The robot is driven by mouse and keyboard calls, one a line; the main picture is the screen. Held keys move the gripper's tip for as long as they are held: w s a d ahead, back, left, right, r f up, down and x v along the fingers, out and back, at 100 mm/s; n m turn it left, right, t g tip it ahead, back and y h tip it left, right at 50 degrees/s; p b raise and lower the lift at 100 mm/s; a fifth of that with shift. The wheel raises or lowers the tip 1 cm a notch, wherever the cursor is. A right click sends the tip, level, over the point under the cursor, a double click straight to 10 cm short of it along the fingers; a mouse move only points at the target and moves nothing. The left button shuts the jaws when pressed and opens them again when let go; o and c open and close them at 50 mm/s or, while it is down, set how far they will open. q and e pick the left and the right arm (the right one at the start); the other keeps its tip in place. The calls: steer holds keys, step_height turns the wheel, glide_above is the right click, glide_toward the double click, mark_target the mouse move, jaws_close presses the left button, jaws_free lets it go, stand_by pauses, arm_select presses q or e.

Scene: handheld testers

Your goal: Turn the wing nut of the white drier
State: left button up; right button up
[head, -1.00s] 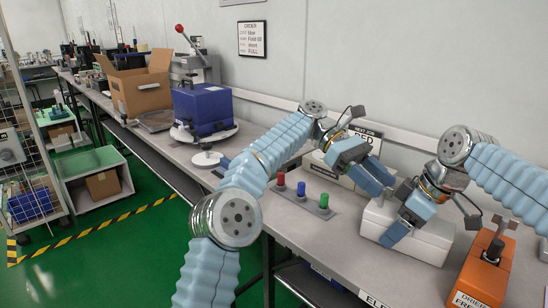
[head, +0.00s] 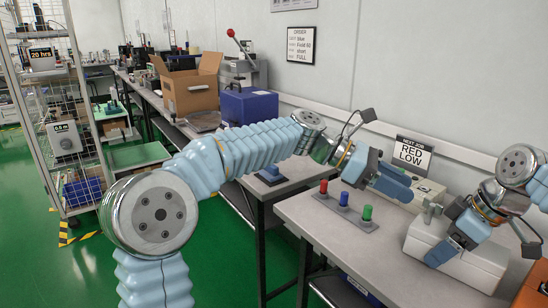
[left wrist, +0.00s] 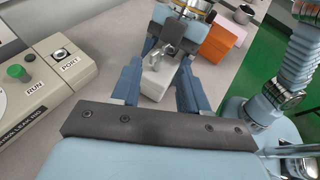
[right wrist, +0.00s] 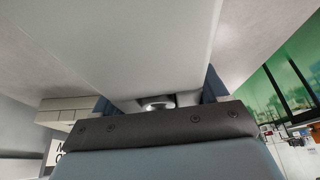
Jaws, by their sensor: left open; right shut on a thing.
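The white drier (head: 455,258) is a white box on the right-hand bench. A grey wing nut (head: 430,212) stands up at its left end. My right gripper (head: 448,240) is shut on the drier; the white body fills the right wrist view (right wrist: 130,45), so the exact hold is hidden. My left gripper (head: 395,187) is open and empty, left of the wing nut and a little above it. In the left wrist view, the drier (left wrist: 156,82) shows between my open fingers, apart from them, with the nut (left wrist: 168,50) beyond.
A beige tester (left wrist: 40,75) with a green RUN button (left wrist: 17,72) and a PORT socket stands behind. A strip of red, blue and green knobs (head: 343,208) lies left. An orange drier (head: 532,285) is at the right edge.

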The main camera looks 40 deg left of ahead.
arm_select(q)
steer(key=s+a+m+y, duration=0.2)
steer(key=a+m+y, duration=0.5)
steer(key=a+m, duration=0.5)
steer(key=s+a+m+t+y, duration=0.1)
steer(key=s+a+m+y, duration=0.2)
steer(key=a+m+y, duration=0.5)
steer(key=a+m, duration=0.5)
steer(key=m, duration=0.7)
steer(key=shift+s+r+m, duration=0.15)
steer(key=shift+r+m, duration=0.15)
steer(key=shift+m, duration=0.1)
steer(key=shift+a, duration=0.1)
